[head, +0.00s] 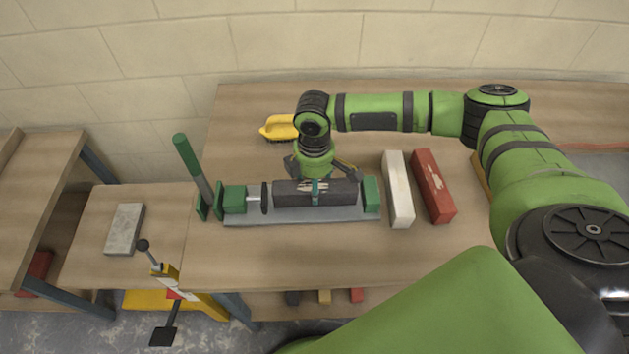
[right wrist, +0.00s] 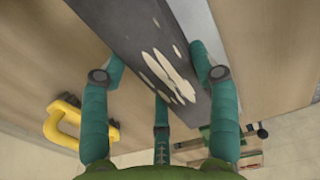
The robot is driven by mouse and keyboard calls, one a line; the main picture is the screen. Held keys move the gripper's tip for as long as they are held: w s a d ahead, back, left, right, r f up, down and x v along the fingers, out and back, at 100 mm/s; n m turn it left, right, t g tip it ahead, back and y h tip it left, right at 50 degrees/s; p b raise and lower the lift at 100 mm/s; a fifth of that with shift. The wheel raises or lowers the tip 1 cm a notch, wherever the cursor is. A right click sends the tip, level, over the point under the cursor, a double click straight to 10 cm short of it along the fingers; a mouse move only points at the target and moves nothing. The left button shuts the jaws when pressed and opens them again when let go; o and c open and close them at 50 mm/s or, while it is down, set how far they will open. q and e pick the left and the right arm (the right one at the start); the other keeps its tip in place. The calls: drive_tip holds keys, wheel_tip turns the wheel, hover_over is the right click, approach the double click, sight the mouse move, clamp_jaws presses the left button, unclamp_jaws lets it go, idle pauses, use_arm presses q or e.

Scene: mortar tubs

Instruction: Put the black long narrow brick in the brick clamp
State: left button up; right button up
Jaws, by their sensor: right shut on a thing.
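The black long narrow brick (head: 290,197) has pale patches on its face. In the head view it lies level and lengthwise between the two green end blocks of the brick clamp (head: 300,216), over its grey base. I cannot tell whether it rests on the base. The clamp's round pad is close to the brick's left end, and the right block is just past its right end. My right gripper (head: 315,187) is shut on the brick near its middle from above. In the right wrist view, the fingers straddle the brick (right wrist: 150,65). My left gripper is not in view.
A white brick (head: 398,190) and a red brick (head: 434,186) lie right of the clamp. A yellow brush (head: 280,128) lies behind it. The clamp's green lever (head: 188,158) stands up at its left end. A grey slab (head: 124,229) is on the left table. The bench front is clear.

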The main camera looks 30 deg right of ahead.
drive_tip(key=shift+f, duration=0.35)
idle(0.4)
drive_tip(key=o, duration=1.8)
drive_tip(key=shift+c, duration=0.2)
drive_tip(key=shift+f, duration=0.1)
wheel_tip(320, 180, up, 12)
